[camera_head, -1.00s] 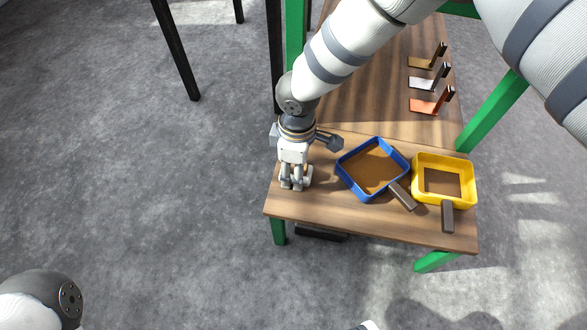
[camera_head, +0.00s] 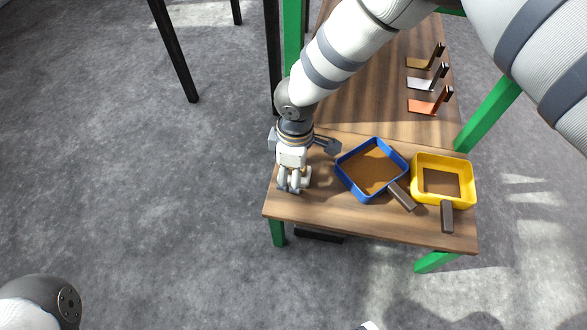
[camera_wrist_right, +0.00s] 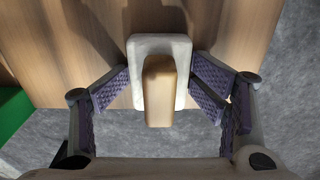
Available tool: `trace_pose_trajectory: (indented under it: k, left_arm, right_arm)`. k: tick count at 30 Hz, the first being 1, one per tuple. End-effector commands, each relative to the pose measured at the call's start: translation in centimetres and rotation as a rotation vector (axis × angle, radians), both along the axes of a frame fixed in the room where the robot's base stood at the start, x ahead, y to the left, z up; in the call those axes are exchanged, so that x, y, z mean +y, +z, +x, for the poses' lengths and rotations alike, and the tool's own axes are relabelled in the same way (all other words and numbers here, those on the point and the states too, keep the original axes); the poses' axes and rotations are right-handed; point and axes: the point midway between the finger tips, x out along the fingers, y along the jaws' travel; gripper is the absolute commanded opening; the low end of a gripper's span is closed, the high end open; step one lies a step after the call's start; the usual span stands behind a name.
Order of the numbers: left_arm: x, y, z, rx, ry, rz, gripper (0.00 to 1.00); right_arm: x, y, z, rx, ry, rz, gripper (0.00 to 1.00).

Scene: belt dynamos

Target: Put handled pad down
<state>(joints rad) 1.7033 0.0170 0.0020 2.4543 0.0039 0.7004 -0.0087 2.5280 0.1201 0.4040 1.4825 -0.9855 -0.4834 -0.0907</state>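The handled pad is white with a tan upright handle; the right wrist view shows its white base (camera_wrist_right: 181,50) and handle (camera_wrist_right: 158,92) between my right fingers. In the head view it is a small white shape (camera_head: 306,176) at the left end of the table, partly hidden by the gripper. My right gripper (camera_head: 291,188) is low over the table there. In the wrist view its fingers (camera_wrist_right: 160,70) stand apart on both sides of the handle, with gaps to it. The pad appears to rest on the wood near the edge. My left gripper is out of view.
On the wooden table (camera_head: 330,213), a blue tray (camera_head: 347,187) and a yellow tray (camera_head: 430,200), both with dark handles, stand to the right. Farther back lie brown (camera_head: 418,64), white (camera_head: 420,84) and orange (camera_head: 422,107) plates with dark uprights. Green legs support the table.

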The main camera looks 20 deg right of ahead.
Motion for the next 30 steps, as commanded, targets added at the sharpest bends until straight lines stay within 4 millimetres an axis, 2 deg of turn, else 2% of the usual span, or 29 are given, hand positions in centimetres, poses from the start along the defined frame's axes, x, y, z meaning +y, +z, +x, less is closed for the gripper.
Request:
trace_pose_trajectory:
  k: [3, 9, 15, 20, 30]
  left_arm:
    - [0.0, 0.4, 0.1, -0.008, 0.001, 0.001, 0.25]
    - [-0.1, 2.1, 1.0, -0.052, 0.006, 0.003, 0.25]
    - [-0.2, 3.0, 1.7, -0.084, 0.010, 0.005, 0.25]
    - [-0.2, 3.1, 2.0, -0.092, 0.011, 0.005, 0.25]
    - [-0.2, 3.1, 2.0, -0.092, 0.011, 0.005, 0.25]
  right_arm:
    - [0.0, 1.5, -0.1, 0.000, 0.000, 0.000, 0.61]
    - [-0.1, 7.7, 0.1, -0.007, 0.000, -0.001, 0.61]
    - [-0.2, 12.0, 0.1, -0.004, -0.001, -0.001, 0.61]
    - [-0.3, 13.2, 0.0, -0.001, 0.000, -0.001, 0.61]
    - [-0.3, 13.1, 0.0, 0.001, 0.000, -0.001, 0.61]
